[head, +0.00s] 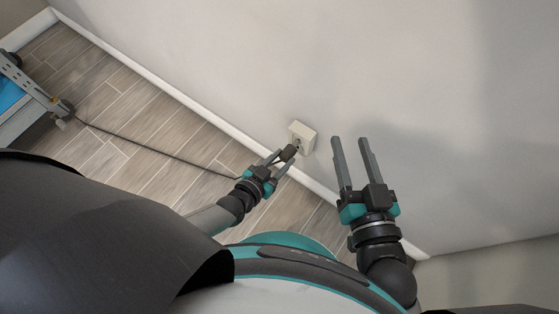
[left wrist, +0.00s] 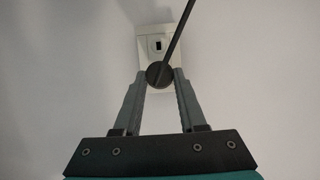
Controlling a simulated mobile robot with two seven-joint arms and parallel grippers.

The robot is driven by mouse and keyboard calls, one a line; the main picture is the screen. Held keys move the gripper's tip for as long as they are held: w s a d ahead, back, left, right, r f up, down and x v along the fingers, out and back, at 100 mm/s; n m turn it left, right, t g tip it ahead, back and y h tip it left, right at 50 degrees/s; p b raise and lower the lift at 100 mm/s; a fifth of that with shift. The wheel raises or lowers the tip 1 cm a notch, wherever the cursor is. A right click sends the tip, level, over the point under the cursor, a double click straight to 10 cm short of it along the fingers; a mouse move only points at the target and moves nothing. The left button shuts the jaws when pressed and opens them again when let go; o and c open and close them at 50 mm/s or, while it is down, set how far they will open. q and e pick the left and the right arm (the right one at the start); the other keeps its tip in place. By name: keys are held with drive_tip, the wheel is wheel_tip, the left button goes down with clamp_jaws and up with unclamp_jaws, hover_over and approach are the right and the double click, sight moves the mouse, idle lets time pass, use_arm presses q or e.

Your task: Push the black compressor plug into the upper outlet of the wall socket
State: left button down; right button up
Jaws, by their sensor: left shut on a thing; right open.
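The wall socket (head: 303,135) is a cream box on the wall, low above the skirting. My left gripper (head: 283,158) is shut on the black plug (head: 288,153), which is held close in front of the socket. In the left wrist view the round back of the plug (left wrist: 158,74) sits between the fingertips (left wrist: 159,80), and its cord runs up to the right. One outlet of the socket (left wrist: 157,42) shows above the plug. The plug hides the lower part of the socket. I cannot tell whether the plug touches it. My right gripper (head: 353,140) is open and empty, right of the socket.
The black cord (head: 150,151) runs across the wood-look floor (head: 155,110) to a blue and grey rolling rack (head: 22,100) at the left. A white skirting board (head: 170,90) runs along the wall's foot. The wall around the socket is bare.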

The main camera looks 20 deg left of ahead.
use_arm(q)
drive_tip(key=shift+w+d, duration=0.25)
drive_tip(key=shift+w, duration=0.45)
drive_tip(key=shift+w+d, duration=0.25)
drive_tip(key=shift+w, duration=0.4)
drive_tip(key=shift+c, duration=2)
unclamp_jaws()
drive_tip(key=shift+s, duration=0.1)
